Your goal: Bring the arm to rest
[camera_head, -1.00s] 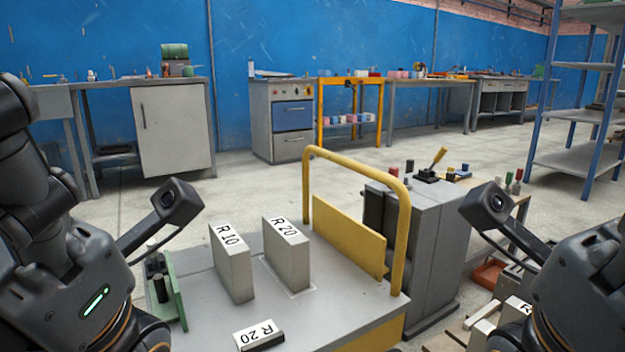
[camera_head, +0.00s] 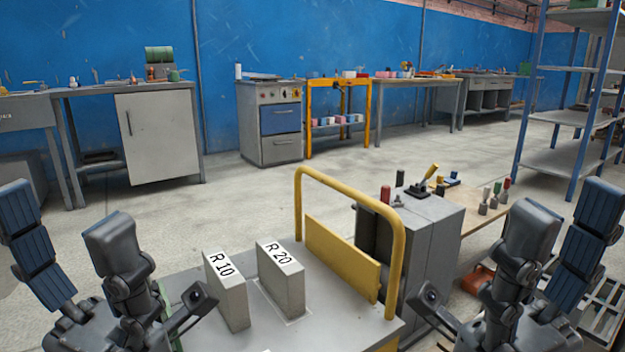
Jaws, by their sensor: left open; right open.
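My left gripper (camera_head: 75,255) is at the lower left, its fingers apart and pointing up, with nothing between them. It is left of the grey cart top. My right gripper (camera_head: 560,240) is at the lower right, also open and empty, with its fingers pointing up. It is right of the grey cabinet with the lever. Both grippers are clear of the blocks. The palms and lower arms run off the bottom edge.
Grey blocks marked R 10 (camera_head: 226,290) and R 20 (camera_head: 281,277) stand on the cart top (camera_head: 330,325). A yellow rail (camera_head: 350,187) rises at its right end. The grey cabinet (camera_head: 430,240) stands beyond it. Open floor (camera_head: 225,205) lies behind.

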